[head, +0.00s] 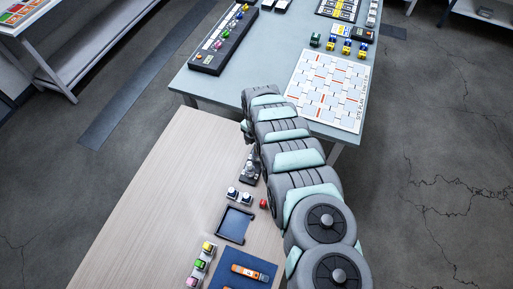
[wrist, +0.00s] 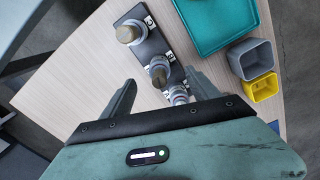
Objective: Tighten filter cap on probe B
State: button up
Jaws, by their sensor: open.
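A dark probe holder (wrist: 150,42) stands on the wooden table and carries three upright probes in a row, with letter labels beside them. In the wrist view, the far probe (wrist: 128,33) has a tan top, the middle probe (wrist: 158,72) has a brownish cap, and the nearest probe (wrist: 178,94) is partly hidden by my gripper. The labels are too small to read surely. My gripper (wrist: 161,77) is open and empty; its fingers appear on either side of the middle probe, with no contact visible. The holder also shows in the head view (head: 249,172), partly behind my arm.
In the wrist view, a teal tray (wrist: 217,45), a grey cup (wrist: 250,60) and a yellow cup (wrist: 263,88) stand to the right. In the head view, a dark tray (head: 235,224) and a blue mat (head: 222,277) lie nearby. The wooden table's left part is clear.

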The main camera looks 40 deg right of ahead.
jog(key=shift+r, duration=0.3)
jog(key=shift+r+p, duration=2.45)
jog(key=shift+r, duration=0.55)
